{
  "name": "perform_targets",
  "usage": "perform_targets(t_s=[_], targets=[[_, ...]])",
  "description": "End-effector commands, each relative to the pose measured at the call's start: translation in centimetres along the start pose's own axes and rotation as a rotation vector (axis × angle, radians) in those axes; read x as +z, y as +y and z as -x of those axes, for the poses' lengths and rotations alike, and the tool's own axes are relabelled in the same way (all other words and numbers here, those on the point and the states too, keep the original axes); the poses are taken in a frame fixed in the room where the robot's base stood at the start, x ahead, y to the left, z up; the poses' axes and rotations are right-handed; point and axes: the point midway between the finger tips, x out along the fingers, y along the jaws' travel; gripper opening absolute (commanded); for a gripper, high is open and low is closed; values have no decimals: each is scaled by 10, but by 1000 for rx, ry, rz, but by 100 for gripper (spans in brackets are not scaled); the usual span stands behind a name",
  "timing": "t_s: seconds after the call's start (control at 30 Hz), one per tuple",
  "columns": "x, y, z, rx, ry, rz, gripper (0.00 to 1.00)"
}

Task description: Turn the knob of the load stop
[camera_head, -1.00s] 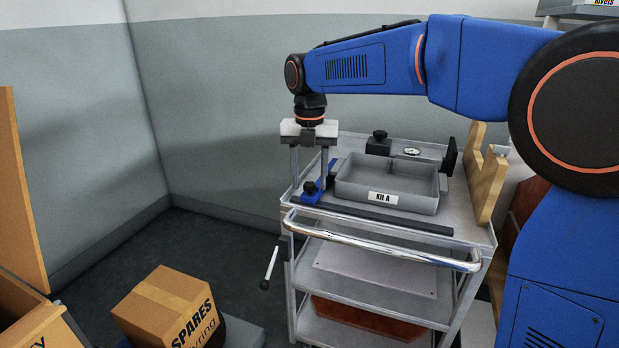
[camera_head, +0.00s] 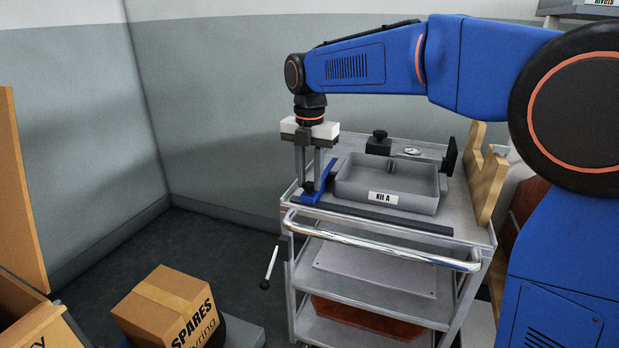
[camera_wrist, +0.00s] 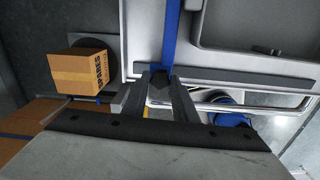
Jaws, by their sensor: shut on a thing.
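The load stop (camera_head: 323,187) is a blue bar lying along the left side of the grey tray on the trolley top. Its small black knob (camera_head: 308,187) stands at the bar's near left end, partly hidden by my fingers. My gripper (camera_head: 309,184) points straight down over it, shut on the knob. In the wrist view the dark knob (camera_wrist: 159,82) shows between my two fingertips (camera_wrist: 160,86), with the blue bar (camera_wrist: 171,38) running away beyond it.
The grey tray labelled Kit A (camera_head: 430,207) sits close to the right of my gripper. A dark strip (camera_head: 390,218) and the trolley's chrome handle (camera_head: 380,244) are in front. A black knobbed block (camera_head: 378,146) and wooden piece (camera_head: 487,180) stand farther off.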

Motion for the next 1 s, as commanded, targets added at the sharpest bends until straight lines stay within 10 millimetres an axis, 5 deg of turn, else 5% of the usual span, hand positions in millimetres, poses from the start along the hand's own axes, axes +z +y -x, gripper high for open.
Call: perform_targets(t_s=[1.0], targets=[[0, 1, 0, 1, 0, -964, 3]])
